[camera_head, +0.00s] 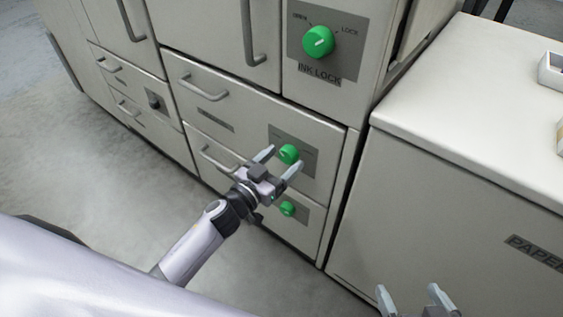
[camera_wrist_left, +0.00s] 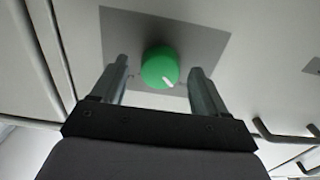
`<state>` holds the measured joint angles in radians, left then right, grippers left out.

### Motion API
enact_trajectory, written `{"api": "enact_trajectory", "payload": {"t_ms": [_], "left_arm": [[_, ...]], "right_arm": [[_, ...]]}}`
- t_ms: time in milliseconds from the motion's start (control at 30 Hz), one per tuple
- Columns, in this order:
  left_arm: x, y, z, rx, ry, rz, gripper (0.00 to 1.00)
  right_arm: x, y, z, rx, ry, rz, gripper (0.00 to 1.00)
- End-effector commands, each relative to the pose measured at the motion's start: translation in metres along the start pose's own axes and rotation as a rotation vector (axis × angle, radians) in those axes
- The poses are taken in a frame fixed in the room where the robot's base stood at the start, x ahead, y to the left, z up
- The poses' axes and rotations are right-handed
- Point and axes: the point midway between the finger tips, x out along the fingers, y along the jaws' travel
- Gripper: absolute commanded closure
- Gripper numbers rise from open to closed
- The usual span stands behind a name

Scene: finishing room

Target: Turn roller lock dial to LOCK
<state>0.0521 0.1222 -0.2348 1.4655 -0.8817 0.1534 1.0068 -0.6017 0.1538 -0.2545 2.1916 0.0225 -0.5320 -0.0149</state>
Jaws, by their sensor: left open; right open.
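A green dial (camera_head: 289,154) sits on a grey plate on the upper drawer front. My left gripper (camera_head: 278,160) is open, with its two fingers on either side of this dial. In the left wrist view the green dial (camera_wrist_left: 160,68) shows between the open fingers, its white mark toward the lower right. I cannot tell whether the fingers touch it. The dial's label is hidden or too small to read, so I cannot tell which dial is the roller lock. My right gripper (camera_head: 413,297) is open and empty at the bottom edge of the head view.
A larger green dial (camera_head: 319,42) labelled INK LOCK is above, with OPEN and LOCK marks. Another green dial (camera_head: 287,208) is on the lower drawer. Metal handles (camera_head: 204,88) stick out from the fronts. A white-topped cabinet (camera_head: 470,110) stands at right.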

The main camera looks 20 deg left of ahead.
Motion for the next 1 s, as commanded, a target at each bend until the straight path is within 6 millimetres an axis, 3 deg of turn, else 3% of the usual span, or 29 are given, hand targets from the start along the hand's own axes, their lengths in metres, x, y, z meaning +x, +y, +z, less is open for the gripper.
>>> {"api": "enact_trajectory", "payload": {"t_ms": [333, 500, 1000], "left_arm": [[0.0034, 0.0002, 0.0001, -0.001, -0.001, 0.0, 0.29], [0.0032, 0.0002, 0.0002, -0.001, -0.001, 0.0, 0.82], [0.003, 0.0002, -0.0001, 0.112, 0.0, 0.0, 0.81]], "right_arm": [[0.0001, -0.0003, -0.0002, -0.002, 0.0, -0.001, 0.03], [0.0001, -0.0005, -0.0003, -0.002, 0.001, -0.001, 0.03], [-0.0002, -0.0007, -0.0013, -0.001, 0.002, -0.002, 0.03]]}}
